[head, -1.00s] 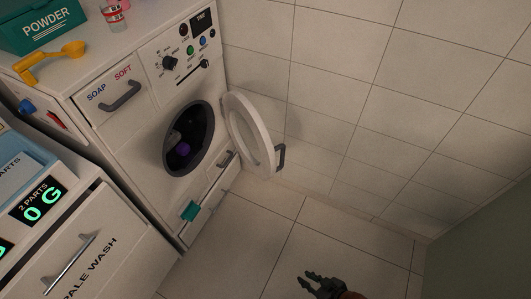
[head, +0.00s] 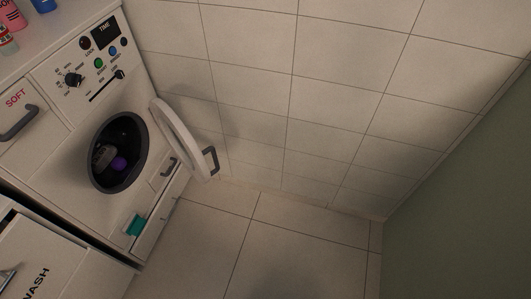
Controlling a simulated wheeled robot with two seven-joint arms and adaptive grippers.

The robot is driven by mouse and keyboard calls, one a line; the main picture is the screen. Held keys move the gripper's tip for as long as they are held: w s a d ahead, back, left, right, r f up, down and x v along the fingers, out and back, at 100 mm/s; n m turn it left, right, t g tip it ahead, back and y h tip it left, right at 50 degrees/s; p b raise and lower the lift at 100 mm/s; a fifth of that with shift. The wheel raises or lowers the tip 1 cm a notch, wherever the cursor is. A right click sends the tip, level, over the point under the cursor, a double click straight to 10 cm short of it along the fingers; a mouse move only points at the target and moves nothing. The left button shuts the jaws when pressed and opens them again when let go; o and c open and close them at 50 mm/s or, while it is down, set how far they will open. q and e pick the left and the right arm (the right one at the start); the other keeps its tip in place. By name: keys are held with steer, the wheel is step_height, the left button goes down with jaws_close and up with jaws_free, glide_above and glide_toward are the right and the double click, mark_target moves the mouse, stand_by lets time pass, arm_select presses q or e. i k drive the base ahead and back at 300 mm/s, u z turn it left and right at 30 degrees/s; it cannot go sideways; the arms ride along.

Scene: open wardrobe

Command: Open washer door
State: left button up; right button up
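The white washer (head: 75,125) stands at the left of the head view. Its round door (head: 176,138) is swung out to the right, toward the tiled wall, and stands apart from the opening. A dark grey handle (head: 211,163) is on the door's outer side. The round drum opening (head: 118,152) is uncovered, with dark and purple items (head: 119,164) inside. Neither of my grippers shows in the head view now.
A soap drawer with a grey handle (head: 20,123) and a control panel (head: 90,60) are on the washer front. A teal item (head: 137,225) is low on the front. Tiled floor (head: 200,240) is clear. A green-grey wall (head: 470,190) stands at right.

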mark_target(163, 114)
steer(key=z, duration=0.1)
steer(key=i, duration=0.9)
steer(key=u, duration=1.3)
